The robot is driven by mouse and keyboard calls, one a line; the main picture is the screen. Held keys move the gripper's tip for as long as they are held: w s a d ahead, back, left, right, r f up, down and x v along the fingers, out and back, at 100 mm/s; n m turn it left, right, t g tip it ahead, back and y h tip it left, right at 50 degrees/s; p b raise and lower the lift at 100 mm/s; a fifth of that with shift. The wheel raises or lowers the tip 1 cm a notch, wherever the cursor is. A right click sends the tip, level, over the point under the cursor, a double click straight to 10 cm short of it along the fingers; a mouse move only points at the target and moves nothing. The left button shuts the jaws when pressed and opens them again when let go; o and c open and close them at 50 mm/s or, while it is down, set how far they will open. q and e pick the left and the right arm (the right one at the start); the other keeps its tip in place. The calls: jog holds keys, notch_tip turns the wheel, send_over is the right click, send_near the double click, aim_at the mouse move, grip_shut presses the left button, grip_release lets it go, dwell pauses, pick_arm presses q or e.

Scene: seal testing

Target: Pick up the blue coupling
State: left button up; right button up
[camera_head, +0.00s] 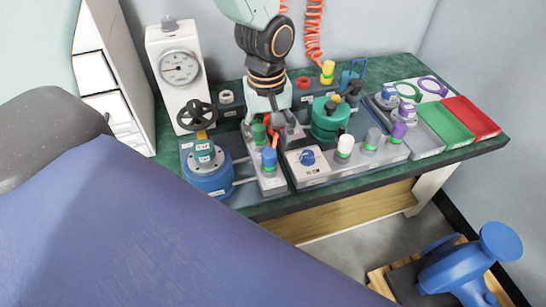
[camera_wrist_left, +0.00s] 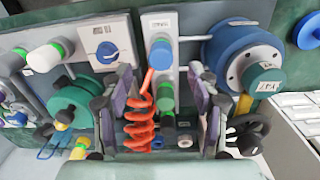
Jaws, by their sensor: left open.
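The blue coupling (camera_head: 269,158) stands upright on a narrow grey plate (camera_head: 272,183) near the table's front edge, with a green band below its blue top. The blue coupling (camera_wrist_left: 160,54) also shows in the left wrist view, just beyond the fingertips. My left gripper (camera_head: 276,122) comes down from above, behind the coupling. In the left wrist view, my left gripper (camera_wrist_left: 160,82) has its fingers wide apart, with nothing held between them. A green coupling (camera_head: 259,133) stands behind the blue one; it lies between the fingers in the left wrist view (camera_wrist_left: 167,125). My right gripper is not in view.
A blue cylinder (camera_head: 208,180) stands left of the plate, and a box with a blue knob (camera_head: 307,157) stands right. A red coiled hose (camera_wrist_left: 142,125) hangs between the fingers. A gauge (camera_head: 180,68) stands at back left. Red and green trays (camera_head: 470,116) lie right.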

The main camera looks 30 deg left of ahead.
aim_at(269, 153)
pick_arm(q)
notch_tip(269, 153, down, 2)
jog(key=shift+s+d+b, duration=0.15)
jog(key=shift+b, duration=0.3)
jog(key=shift+f, duration=0.6)
jog(key=f+b, duration=0.2)
jog(key=f, duration=0.1)
jog(key=f+b, duration=0.1)
jog(key=shift+w+a+f, duration=0.25)
jog(key=shift+w+f, duration=0.05)
jog(key=shift+s+r, duration=0.1)
jog(key=shift+r, duration=0.05)
jog(key=shift+c, duration=1.3)
jog(key=c, duration=0.4)
grip_shut()
